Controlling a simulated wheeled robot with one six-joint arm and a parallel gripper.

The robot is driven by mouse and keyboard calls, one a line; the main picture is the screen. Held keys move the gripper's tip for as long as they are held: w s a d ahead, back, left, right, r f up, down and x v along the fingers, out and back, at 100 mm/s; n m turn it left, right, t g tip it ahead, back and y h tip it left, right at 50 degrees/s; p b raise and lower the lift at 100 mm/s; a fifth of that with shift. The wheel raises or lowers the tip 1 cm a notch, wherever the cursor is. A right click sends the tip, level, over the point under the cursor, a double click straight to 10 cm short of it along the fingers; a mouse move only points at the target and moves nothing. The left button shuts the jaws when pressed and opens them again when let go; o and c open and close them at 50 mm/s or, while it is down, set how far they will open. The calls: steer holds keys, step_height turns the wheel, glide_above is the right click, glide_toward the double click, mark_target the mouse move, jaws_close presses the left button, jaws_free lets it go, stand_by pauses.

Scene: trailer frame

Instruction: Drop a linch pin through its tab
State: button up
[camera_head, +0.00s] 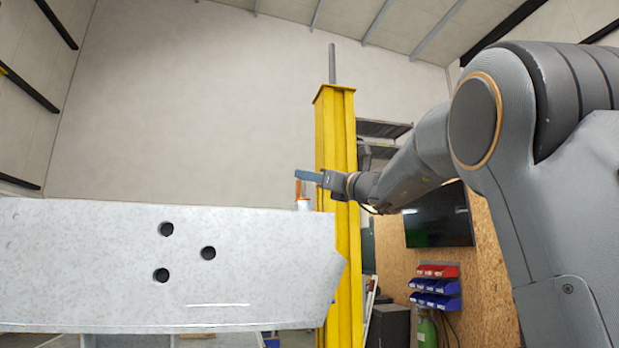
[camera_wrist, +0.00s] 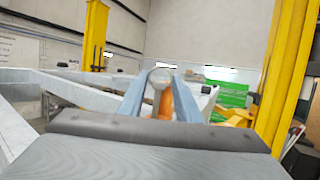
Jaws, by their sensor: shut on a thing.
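My gripper (camera_head: 306,176) is above the right end of the trailer frame's pale grey beam (camera_head: 100,265). Its blue fingers are shut on the linch pin. The orange part of the pin (camera_head: 299,189) hangs below the fingertips, above a small light tab (camera_head: 302,204) on the beam's top edge. I cannot tell whether the pin's tip touches or enters the tab. In the wrist view the two blue fingers stand either side of the pin's grey rounded head and its orange part (camera_wrist: 166,105). The tab's hole is hidden.
A yellow post (camera_head: 337,150) rises close behind my gripper. Shelves, a dark screen (camera_head: 438,216) and red and blue bins (camera_head: 435,287) are farther back on the right. Air above the beam to the left is clear.

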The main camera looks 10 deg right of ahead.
steer(key=shift+f+b, duration=0.1)
steer(key=shift+b, duration=0.25)
stand_by(0.3)
steer(key=shift+f+b, duration=2.45)
steer(key=shift+b, duration=0.1)
steer(key=o, duration=1)
steer(key=shift+d, duration=0.1)
steer(key=b+v, duration=0.3)
steer(key=v, duration=0.4)
steer(key=shift+s+d+f+b, duration=0.15)
steer(key=shift+s+d+b, duration=0.05)
steer(key=shift+s+b, duration=0.15)
